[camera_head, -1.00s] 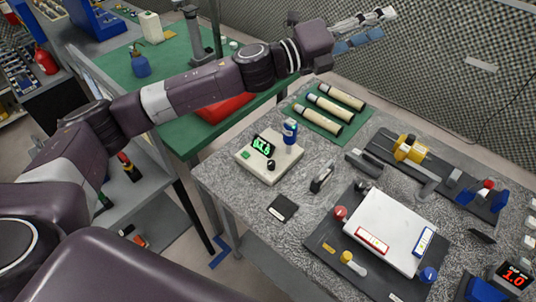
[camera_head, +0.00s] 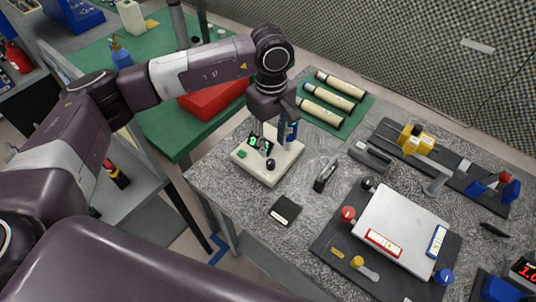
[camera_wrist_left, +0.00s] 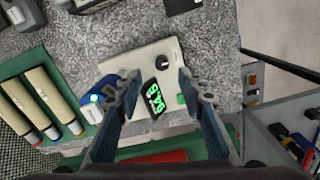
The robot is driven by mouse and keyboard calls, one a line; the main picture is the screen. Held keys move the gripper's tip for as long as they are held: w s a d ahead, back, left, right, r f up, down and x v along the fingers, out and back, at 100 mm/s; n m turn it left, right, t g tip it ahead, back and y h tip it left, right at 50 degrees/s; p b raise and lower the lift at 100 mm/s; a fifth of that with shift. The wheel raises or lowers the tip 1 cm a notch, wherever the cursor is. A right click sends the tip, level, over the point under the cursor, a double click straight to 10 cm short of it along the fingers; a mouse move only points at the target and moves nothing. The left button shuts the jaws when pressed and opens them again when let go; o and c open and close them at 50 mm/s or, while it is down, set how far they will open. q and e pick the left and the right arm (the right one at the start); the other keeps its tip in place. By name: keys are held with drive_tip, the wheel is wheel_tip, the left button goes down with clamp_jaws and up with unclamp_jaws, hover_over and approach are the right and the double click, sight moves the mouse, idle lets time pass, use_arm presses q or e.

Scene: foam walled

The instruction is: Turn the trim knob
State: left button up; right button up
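The trim knob (camera_head: 270,164) is a small black knob on a cream box (camera_head: 285,167) with a tilted green-lit display (camera_head: 256,142). In the left wrist view the knob (camera_wrist_left: 160,59) lies just beyond the fingertips, with the display (camera_wrist_left: 153,98) between the fingers. My left gripper (camera_head: 272,136) points down above the box. In the left wrist view its fingers (camera_wrist_left: 160,81) are apart with nothing gripped, and the knob is not between them. A green button (camera_wrist_left: 181,99) is close to one finger. My right gripper is out of view.
A black pad (camera_head: 284,210), a small upright metal piece (camera_head: 325,174) and a white panel (camera_head: 400,232) with coloured knobs are nearby on the grey bench.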

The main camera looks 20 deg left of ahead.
sight(270, 161)
use_arm(q)
drive_tip(key=shift+a+f, duration=0.2)
drive_tip(key=shift+a, duration=0.05)
wheel_tip(270, 161, down, 6)
drive_tip(key=p, duration=0.2)
drive_tip(key=shift+d+p, duration=0.1)
drive_tip(key=shift+p, duration=0.2)
drive_tip(key=shift+f, duration=0.65)
clamp_jaws()
